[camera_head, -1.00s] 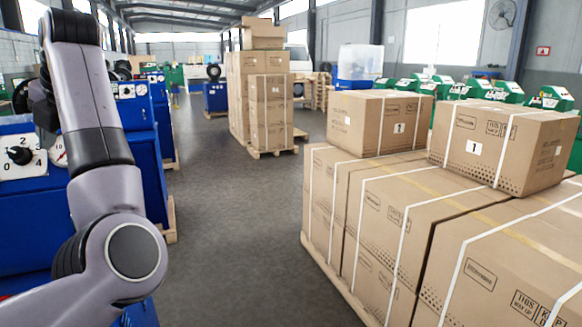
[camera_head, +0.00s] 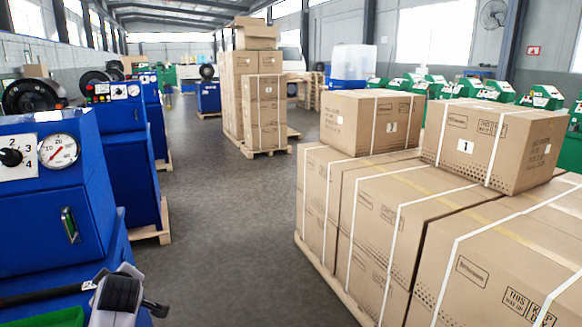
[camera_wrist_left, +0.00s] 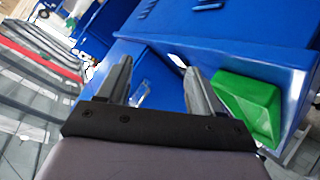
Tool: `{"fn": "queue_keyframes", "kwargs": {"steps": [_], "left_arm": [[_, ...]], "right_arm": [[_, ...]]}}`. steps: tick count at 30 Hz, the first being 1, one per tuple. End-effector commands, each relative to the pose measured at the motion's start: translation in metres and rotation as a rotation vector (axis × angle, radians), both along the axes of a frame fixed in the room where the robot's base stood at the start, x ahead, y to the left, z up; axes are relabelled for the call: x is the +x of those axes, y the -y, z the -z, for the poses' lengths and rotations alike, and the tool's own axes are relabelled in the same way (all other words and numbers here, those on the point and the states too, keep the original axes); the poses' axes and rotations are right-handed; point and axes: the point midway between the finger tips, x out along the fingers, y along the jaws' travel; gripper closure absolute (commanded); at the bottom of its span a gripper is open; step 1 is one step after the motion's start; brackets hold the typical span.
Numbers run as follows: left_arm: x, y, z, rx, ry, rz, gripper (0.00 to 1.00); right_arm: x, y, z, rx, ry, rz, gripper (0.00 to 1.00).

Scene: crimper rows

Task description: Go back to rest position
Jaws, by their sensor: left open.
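My left gripper (camera_wrist_left: 156,78) shows in the left wrist view with its two fingers apart and nothing between them. Blue machine surfaces lie beyond the fingers. In the head view, a grey and black part of my left arm shows at the lower left, in front of the nearest blue machine (camera_head: 60,215). The fingers cannot be made out there. My right gripper is in neither view.
Large strapped cartons (camera_head: 385,235) stand on a pallet at the right, with two smaller boxes on top. A green tray (camera_head: 45,318) is at the lower left; a green part (camera_wrist_left: 248,102) shows beside the left gripper. The grey aisle floor (camera_head: 230,220) is clear.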

Motion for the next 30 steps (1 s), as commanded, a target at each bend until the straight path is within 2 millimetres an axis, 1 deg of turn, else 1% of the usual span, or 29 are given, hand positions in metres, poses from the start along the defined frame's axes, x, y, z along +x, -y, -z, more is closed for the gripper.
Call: {"fn": "queue_keyframes", "kwargs": {"steps": [1, 3, 5, 8, 9, 11, 12, 14, 15, 17, 18, 20, 21, 24, 27, 30], "left_arm": [[-0.009, 0.008, 0.021, 0.044, -0.042, 0.077, 0.34], [-0.019, 0.02, 0.044, 0.096, -0.085, 0.183, 0.34], [-0.028, 0.032, 0.062, 0.14, -0.117, 0.271, 0.34], [-0.048, 0.053, 0.092, 0.204, -0.166, 0.418, 0.34], [-0.058, 0.062, 0.104, 0.229, -0.185, 0.48, 0.34], [-0.074, 0.077, 0.122, 0.266, -0.209, 0.574, 0.34], [-0.087, 0.088, 0.133, 0.289, -0.223, 0.639, 0.34], [-0.106, 0.104, 0.149, 0.319, -0.239, 0.732, 0.34], [-0.121, 0.115, 0.159, 0.339, -0.249, 0.793, 0.34], [-0.143, 0.132, 0.172, 0.363, -0.255, 0.882, 0.34], [-0.159, 0.143, 0.18, 0.378, -0.258, 0.939, 0.34], [-0.182, 0.159, 0.189, 0.397, -0.258, 1.017, 0.34], [-0.197, 0.169, 0.193, 0.408, -0.255, 1.065, 0.34], [-0.23, 0.19, 0.201, 0.426, -0.243, 1.157, 0.34], [-0.252, 0.204, 0.203, 0.438, -0.231, 1.216, 0.34], [-0.265, 0.211, 0.204, 0.446, -0.222, 1.247, 0.34]], "right_arm": [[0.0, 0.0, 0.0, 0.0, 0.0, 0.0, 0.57], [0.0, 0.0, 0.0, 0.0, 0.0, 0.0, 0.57], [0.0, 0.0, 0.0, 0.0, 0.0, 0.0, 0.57], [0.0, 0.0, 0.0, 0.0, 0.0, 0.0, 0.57], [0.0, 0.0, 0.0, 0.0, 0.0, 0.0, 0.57], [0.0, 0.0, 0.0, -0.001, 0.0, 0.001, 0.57], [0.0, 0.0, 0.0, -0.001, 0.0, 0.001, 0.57], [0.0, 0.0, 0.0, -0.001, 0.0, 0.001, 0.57], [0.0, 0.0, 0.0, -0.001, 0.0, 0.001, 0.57], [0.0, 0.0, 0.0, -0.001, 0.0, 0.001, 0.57], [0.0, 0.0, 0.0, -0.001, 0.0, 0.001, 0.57], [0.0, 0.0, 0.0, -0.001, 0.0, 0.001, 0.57], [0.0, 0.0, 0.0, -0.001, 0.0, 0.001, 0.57], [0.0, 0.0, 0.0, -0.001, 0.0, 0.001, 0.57], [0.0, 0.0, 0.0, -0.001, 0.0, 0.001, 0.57], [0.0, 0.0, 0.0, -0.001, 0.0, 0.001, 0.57]]}}
